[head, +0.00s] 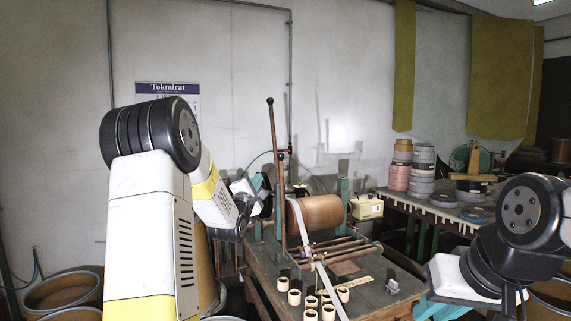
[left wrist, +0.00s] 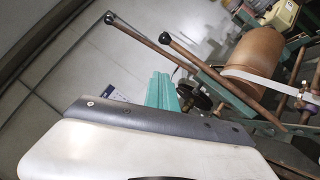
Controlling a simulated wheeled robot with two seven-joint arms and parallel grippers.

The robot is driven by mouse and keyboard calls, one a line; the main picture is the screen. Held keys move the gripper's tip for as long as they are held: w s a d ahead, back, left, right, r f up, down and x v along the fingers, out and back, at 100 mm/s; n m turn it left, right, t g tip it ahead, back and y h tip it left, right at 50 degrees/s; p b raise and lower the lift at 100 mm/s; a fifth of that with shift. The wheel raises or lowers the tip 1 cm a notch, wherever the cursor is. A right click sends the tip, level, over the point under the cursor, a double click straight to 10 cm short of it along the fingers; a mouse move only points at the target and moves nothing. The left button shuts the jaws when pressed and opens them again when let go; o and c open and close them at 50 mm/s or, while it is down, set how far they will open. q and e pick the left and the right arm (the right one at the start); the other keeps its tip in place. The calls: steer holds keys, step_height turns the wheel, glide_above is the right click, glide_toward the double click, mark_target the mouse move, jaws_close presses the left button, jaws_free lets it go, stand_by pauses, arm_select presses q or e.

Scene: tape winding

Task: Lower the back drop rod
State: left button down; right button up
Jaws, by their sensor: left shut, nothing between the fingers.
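The winding machine carries a copper-brown roll (head: 320,213) with a pale tape strip (head: 304,235) running down its front. A tall drop rod (head: 274,140) with a black knob stands nearly upright at the roll's left end. In the left wrist view two raised brown rods with black knobs show side by side, one rod (left wrist: 150,43) and another rod (left wrist: 200,70); I cannot tell which is the back one. My left gripper (head: 243,222) is shut and empty, left of the rods and apart from them. My right gripper (head: 440,285) is at the right, its fingers unclear.
Several small pale rings (head: 294,297) stand on the machine's table (head: 372,297) in front of the roll. A cream box (head: 367,208) is right of the roll. A rear bench holds stacked tape rolls (head: 421,170). Round bins (head: 65,290) stand at the lower left.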

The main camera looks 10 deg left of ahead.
arm_select(q)
steer(key=d+r+x, duration=0.1)
steer(key=d+x, duration=0.1)
steer(key=x, duration=1.1)
steer(key=shift+s+d, duration=0.2)
steer(key=shift+d, duration=0.15)
steer(key=shift+d, duration=0.1)
